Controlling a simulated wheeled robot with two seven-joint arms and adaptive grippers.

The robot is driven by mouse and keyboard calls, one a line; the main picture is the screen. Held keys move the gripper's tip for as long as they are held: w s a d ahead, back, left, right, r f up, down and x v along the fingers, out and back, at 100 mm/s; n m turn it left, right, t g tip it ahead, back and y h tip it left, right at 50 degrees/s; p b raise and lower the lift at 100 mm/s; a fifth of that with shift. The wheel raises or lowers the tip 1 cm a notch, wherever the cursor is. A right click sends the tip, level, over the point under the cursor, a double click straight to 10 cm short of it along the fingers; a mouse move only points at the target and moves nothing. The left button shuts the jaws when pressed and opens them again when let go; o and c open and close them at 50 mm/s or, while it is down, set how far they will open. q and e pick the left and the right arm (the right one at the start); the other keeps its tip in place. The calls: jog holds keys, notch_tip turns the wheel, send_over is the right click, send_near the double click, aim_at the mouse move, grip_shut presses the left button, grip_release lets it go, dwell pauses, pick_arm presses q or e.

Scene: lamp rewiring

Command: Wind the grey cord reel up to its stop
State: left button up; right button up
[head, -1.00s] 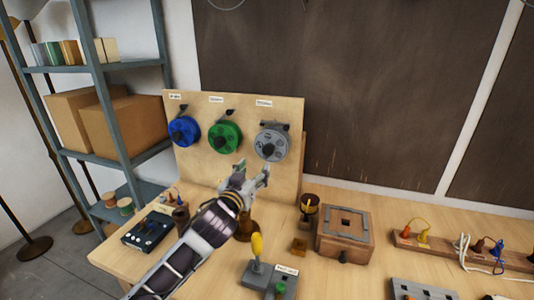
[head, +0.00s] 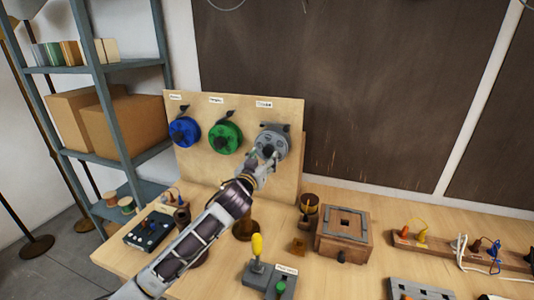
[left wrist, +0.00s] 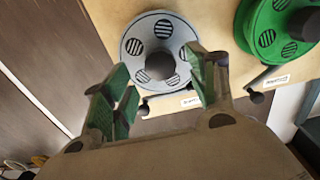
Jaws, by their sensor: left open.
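The grey cord reel (head: 275,140) is mounted on the upright wooden board (head: 195,104), at the right of the row. It also shows in the left wrist view (left wrist: 145,30), with slotted holes and a dark round knob (left wrist: 160,66) standing out from its face. My left gripper (head: 264,160) is open in front of the reel's lower part and hides some of it in the head view. In the left wrist view its two green-padded fingers (left wrist: 160,68) stand on either side of the knob in the picture. I cannot tell whether they touch it. My right gripper is out of view.
A green reel (head: 225,138) and a blue reel (head: 184,131) hang left of the grey one. Below stand a lever box (head: 258,275), a wooden box (head: 344,232) and a small dark cup (head: 309,204). A shelf (head: 125,62) is at left.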

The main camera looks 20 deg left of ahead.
aim_at(267, 153)
pick_arm(q)
jog(key=shift+w+d, duration=0.1)
jog(key=shift+w, duration=2)
jog(key=shift+p, duration=0.3)
jog(key=c, duration=1)
